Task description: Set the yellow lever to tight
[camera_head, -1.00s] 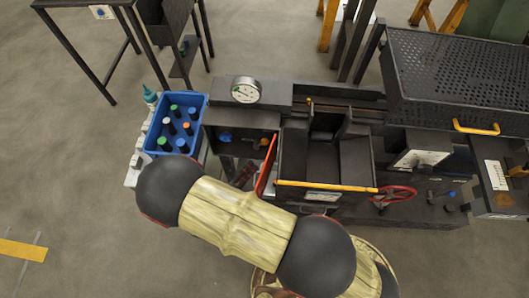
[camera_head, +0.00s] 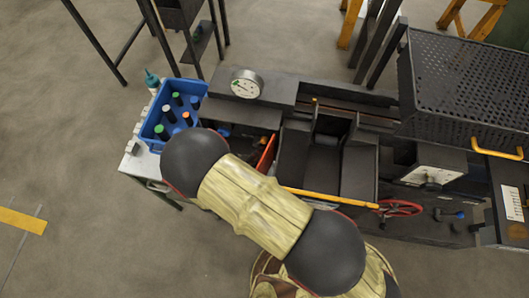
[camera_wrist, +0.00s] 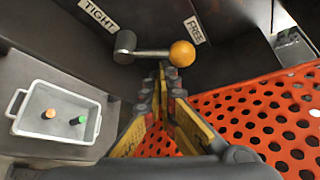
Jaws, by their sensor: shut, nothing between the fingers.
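The yellow lever shows in the wrist view as a short grey arm with a yellow ball knob (camera_wrist: 182,53) at its right end. Its dark hub (camera_wrist: 124,46) is at the left. The ball is just below the FREE label (camera_wrist: 194,30), and the TIGHT label (camera_wrist: 98,15) is up and left of the hub. My gripper (camera_wrist: 168,74) is shut and empty. Its tips lie just below the ball in the picture; I cannot tell whether they touch it. In the head view my arm hides the gripper and the lever.
An orange perforated panel (camera_wrist: 255,112) is close on the right of my fingers. A grey tray (camera_wrist: 85,140) with small capped items is at left.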

